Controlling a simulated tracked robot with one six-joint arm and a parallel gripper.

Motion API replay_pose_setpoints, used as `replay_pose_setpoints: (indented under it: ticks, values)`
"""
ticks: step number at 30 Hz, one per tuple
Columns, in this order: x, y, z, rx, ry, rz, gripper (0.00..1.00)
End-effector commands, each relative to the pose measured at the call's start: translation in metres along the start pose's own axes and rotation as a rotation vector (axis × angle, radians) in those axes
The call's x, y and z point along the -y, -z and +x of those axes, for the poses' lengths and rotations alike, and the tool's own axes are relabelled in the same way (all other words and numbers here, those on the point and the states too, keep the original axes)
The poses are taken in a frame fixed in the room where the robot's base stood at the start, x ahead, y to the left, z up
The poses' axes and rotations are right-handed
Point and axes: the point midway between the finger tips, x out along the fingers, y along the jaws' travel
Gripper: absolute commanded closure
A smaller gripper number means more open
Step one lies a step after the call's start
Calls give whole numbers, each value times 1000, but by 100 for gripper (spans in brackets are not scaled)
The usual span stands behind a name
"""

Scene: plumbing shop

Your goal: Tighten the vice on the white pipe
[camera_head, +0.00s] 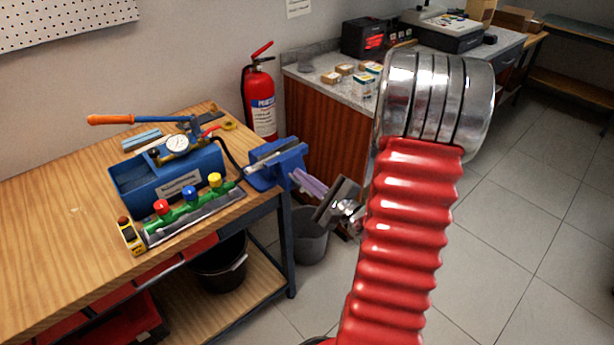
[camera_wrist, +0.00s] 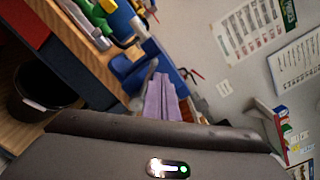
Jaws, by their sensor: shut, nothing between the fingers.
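A blue bench vice (camera_head: 277,163) is fixed at the right corner of the wooden workbench. A pale bar lies across its jaws; I cannot tell whether it is the white pipe or part of the jaws. In the wrist view, the vice (camera_wrist: 130,68) is beyond the purple piece (camera_wrist: 160,99). In the wrist view, my gripper's grey body hides the bottom of the picture.
The workbench (camera_head: 60,215) holds a blue pressure-test pump (camera_head: 160,180) with an orange-handled lever and a green valve manifold (camera_head: 187,204). A red fire extinguisher (camera_head: 260,95) stands behind the vice. A grey bin (camera_head: 311,243) is on the floor below. A counter (camera_head: 318,75) stands behind.

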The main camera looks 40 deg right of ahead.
Motion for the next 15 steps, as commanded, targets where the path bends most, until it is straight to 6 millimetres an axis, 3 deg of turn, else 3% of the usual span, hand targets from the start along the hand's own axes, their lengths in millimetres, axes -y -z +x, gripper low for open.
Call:
replay_pose_setpoints:
  ticks: [15]
  values:
    - [-12,-6,0,0,-2,1,100]
